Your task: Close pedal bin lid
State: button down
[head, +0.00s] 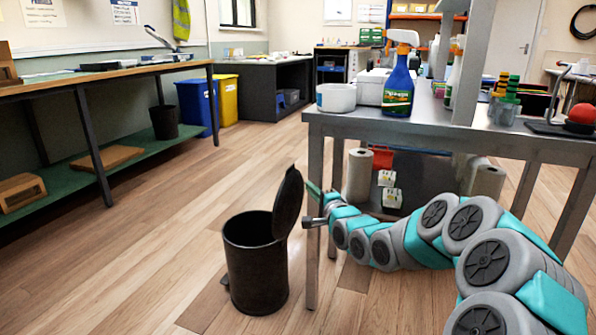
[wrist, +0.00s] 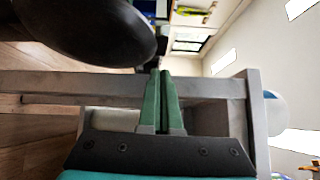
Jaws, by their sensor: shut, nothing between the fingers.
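The black pedal bin (head: 256,265) stands upright on the wood floor, left of the metal table. Its lid (head: 288,203) is open, tilted up steeply at the bin's right rim. My gripper (head: 311,187) is just right of the lid, by the table's front leg. Whether it touches the lid I cannot tell. In the wrist view the green fingers (wrist: 160,73) are pressed together with nothing between them. A dark rounded shape (wrist: 85,28), which looks like the lid, fills the upper left there, beside the fingertips.
The metal table (head: 440,133) with spray bottle (head: 399,80) and white containers stands over my arm. Its front leg (head: 313,250) is close to my gripper. Paper rolls and small boxes sit on its lower shelf. Floor left of the bin is clear.

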aim_at(292, 167)
jog(key=x, duration=0.9)
jog(key=shift+w+r, duration=0.25)
jog(key=shift+w, duration=0.1)
jog(key=shift+w+a+b, duration=0.15)
jog(key=shift+w+b, duration=0.05)
jog(key=shift+b, duration=0.1)
jog(key=shift+r, duration=0.1)
